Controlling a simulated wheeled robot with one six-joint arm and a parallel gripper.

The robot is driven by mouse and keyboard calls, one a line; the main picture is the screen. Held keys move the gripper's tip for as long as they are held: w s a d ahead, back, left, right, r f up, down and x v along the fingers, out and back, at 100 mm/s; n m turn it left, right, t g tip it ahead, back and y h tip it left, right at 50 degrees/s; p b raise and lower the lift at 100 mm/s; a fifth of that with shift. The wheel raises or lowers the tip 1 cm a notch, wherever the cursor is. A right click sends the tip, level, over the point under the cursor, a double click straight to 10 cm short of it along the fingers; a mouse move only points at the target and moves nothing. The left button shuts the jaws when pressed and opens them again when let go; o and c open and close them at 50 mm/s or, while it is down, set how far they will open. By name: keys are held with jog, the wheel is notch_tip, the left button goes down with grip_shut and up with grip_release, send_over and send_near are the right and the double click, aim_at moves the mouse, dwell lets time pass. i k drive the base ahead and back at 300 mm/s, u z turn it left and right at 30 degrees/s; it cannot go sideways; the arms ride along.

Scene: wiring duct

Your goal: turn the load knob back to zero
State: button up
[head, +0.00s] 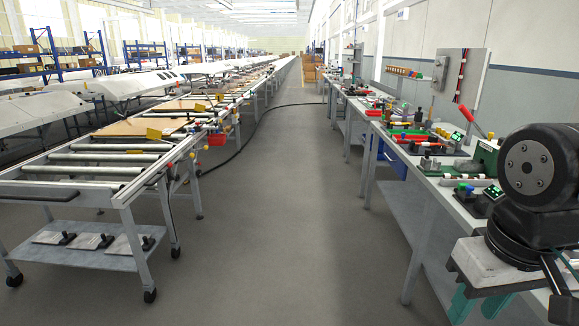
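I cannot single out the load knob in the head view; the fittings on the right-hand bench (437,187) are too small to tell. A small dark panel with green lit marks (494,192) sits near the bench's front, close to my arm. Blue and green caps (465,188) stand just left of it. A second dark panel with green marks (457,137) is farther back. My black arm joint fills the right edge and hides part of the bench. My gripper is not in view.
A red-handled lever (468,116) rises from the bench before an upright grey panel (461,75). A roller conveyor (100,170) with caster legs runs along the left. The grey floor aisle between is clear, except for a black cable (245,140) farther back.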

aim_at(432, 138)
jog(key=u, duration=0.4)
jog(key=i, duration=2.1)
jog(key=z, duration=0.6)
jog(key=i, duration=1.8)
jog(key=z, duration=1.15)
jog(key=i, duration=0.3)
jog(key=z, duration=0.15)
